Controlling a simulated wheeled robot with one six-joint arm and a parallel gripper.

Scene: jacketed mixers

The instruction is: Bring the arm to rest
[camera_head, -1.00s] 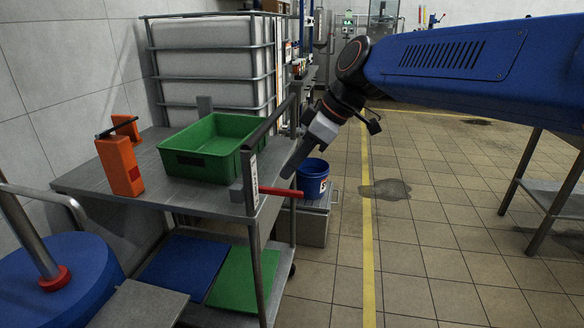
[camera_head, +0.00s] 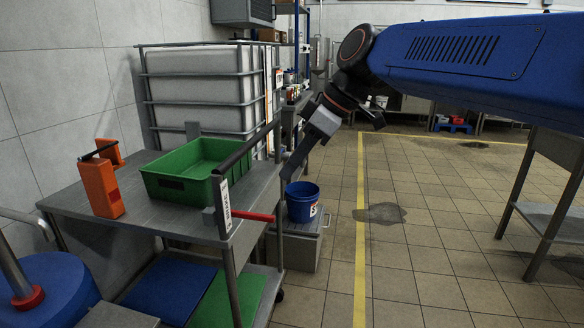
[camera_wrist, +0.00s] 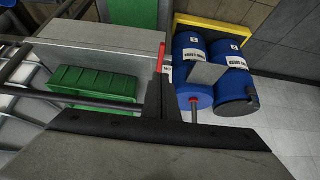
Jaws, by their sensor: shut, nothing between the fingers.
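My blue arm (camera_head: 450,60) reaches in from the right in the head view. It bends down at a dark joint to my gripper (camera_head: 290,168), whose narrow grey fingers point down and left. The fingers are shut with nothing seen between them. They appear close to the right end of the grey cart (camera_head: 135,212); I cannot tell the exact gap. In the wrist view my gripper (camera_wrist: 160,92) shows as dark fingers closed together, in front of a red bar (camera_wrist: 161,57).
The cart holds a green tray (camera_head: 180,186) and an orange tool (camera_head: 101,188). A red handle (camera_head: 252,216) sticks out at its right end. A blue bucket (camera_head: 302,208) stands beside it. Blue drums (camera_wrist: 236,80) show in the wrist view. Tiled floor (camera_head: 430,240) is open to the right.

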